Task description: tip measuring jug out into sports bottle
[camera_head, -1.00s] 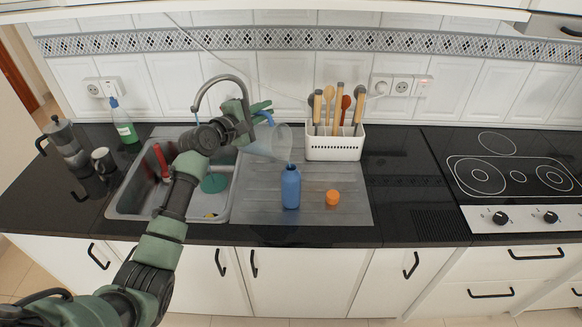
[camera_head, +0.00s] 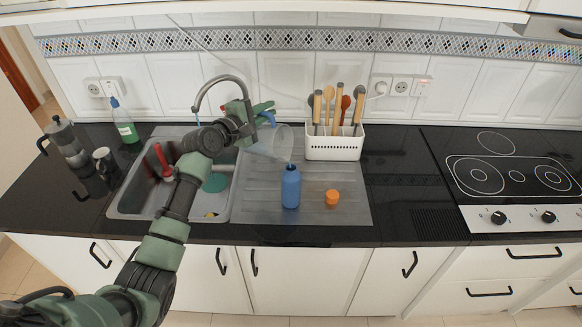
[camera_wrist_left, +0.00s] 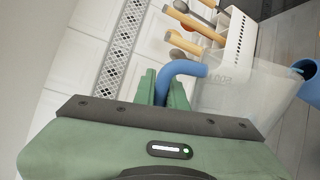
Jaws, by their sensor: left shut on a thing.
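My left gripper (camera_head: 262,110) is shut on the blue handle of the clear measuring jug (camera_head: 272,142). The jug is held in the air and tilted, its lower right end just over the top of the sports bottle. The blue sports bottle (camera_head: 291,187) stands upright and uncapped on the drainboard. In the left wrist view, the clear jug (camera_wrist_left: 245,88) stretches right from the gripper (camera_wrist_left: 168,88) towards the blue bottle (camera_wrist_left: 308,72), partly cut off by the picture edge. I cannot tell how much liquid is in either. My right gripper is not in view.
An orange cap (camera_head: 332,197) lies on the metal drainboard (camera_head: 252,207), right of the bottle. A white utensil holder (camera_head: 334,148) stands behind. The sink (camera_head: 143,199) is on the left, with a tap, soap bottle (camera_head: 124,122), moka pot (camera_head: 64,140) and mug. A hob (camera_head: 515,172) lies right.

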